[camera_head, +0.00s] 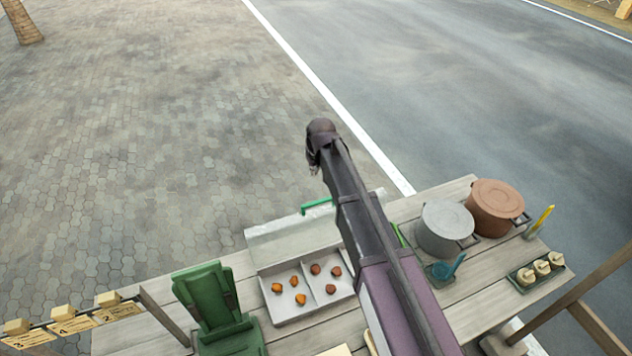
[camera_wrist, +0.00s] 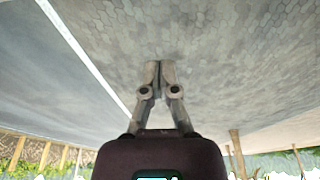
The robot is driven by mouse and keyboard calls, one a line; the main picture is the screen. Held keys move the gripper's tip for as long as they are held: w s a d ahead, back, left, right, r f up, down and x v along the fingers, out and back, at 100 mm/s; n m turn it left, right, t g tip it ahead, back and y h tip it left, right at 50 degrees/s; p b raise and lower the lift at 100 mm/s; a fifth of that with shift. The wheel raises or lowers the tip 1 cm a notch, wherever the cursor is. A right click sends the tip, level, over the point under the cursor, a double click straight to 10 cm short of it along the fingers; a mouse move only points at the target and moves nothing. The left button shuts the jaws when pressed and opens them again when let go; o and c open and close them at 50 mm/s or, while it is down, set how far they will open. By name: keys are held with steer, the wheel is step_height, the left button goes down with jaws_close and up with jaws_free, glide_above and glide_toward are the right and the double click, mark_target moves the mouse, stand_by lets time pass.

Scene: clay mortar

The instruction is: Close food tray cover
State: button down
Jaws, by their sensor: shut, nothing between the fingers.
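The food tray (camera_head: 289,314) is a grey box on the wooden table, with several orange and brown pieces of food in its two compartments. Its cover (camera_head: 280,236) stands open, leaning back behind the tray, with a green handle (camera_head: 316,204) on its upper edge. My arm crosses over the right part of the cover and tray and hides some of them. My gripper (camera_head: 314,169) is small in the head view, beyond the cover and apart from it. In the wrist view my gripper (camera_wrist: 160,66) has its fingers together with nothing between them, over the pavement.
A green chair-like stand (camera_head: 208,300) is left of the tray on the table (camera_head: 130,333). A grey pot (camera_head: 445,226) and a brown pot (camera_head: 496,206) stand to the right, near a blue ladle (camera_head: 449,268) and a small dark tray (camera_head: 520,286). Space beyond the table is clear.

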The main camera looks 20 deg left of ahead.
step_height(320, 180, down, 9)
steer(key=s+d+b, duration=0.1)
steer(key=b, duration=0.8)
stand_by(0.6)
steer(key=shift+s+d, duration=0.1)
steer(key=shift+d, duration=0.05)
steer(key=shift+d+f, duration=0.1)
